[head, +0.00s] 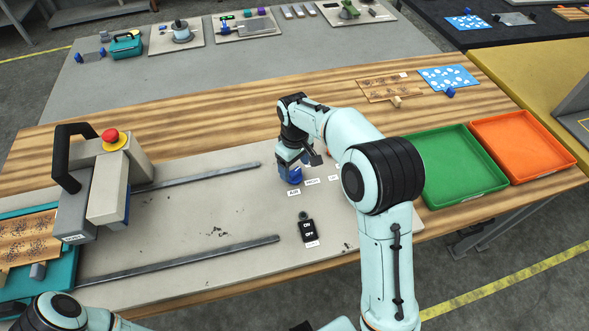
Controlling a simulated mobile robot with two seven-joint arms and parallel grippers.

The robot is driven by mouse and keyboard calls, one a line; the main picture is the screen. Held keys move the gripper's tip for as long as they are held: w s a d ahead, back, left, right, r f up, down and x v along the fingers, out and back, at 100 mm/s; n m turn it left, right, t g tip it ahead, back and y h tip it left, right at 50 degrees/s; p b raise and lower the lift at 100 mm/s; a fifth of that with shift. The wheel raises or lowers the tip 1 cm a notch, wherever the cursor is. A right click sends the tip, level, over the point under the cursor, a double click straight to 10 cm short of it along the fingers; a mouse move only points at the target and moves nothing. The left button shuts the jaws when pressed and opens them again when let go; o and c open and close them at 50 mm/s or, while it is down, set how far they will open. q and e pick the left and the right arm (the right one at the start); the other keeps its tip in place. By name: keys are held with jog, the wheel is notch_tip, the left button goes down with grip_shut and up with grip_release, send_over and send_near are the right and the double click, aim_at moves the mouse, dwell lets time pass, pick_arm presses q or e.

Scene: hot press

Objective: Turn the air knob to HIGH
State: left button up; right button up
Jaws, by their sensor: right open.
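The blue air knob (292,176) sits on the grey press base, just behind the small white AIR label (293,191). A HIGH label (312,181) and another white label, partly cut off by my arm, lie to its right. My right gripper (291,163) points down over the knob, open, with its fingers at the knob. The gripper hides much of the knob, so its pointing direction cannot be read, and I cannot tell whether the fingers touch it.
A black ON/OFF switch (307,229) is in front of the knob. The press head (115,185) with its red button (113,138) stands left, beyond two metal rails. A green tray (455,170) and an orange tray (520,147) are at right, behind my right arm.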

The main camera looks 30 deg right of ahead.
jog(key=shift+f, duration=1)
pick_arm(q)
jog(key=shift+f, duration=0.1)
pick_arm(e)
jog(key=c, duration=1.1)
jog(key=shift+o, duration=0.2)
jog(key=shift+m, duration=0.3)
jog(key=m+p, duration=0.1)
jog(key=m, duration=0.4)
jog(key=shift+r, duration=0.1)
pick_arm(q)
jog(key=shift+w+r+p, duration=0.4)
jog(key=shift+w+r, duration=0.55)
jog(key=shift+r, duration=0.25)
pick_arm(e)
jog(key=m, duration=0.6)
jog(key=shift+m, duration=0.3)
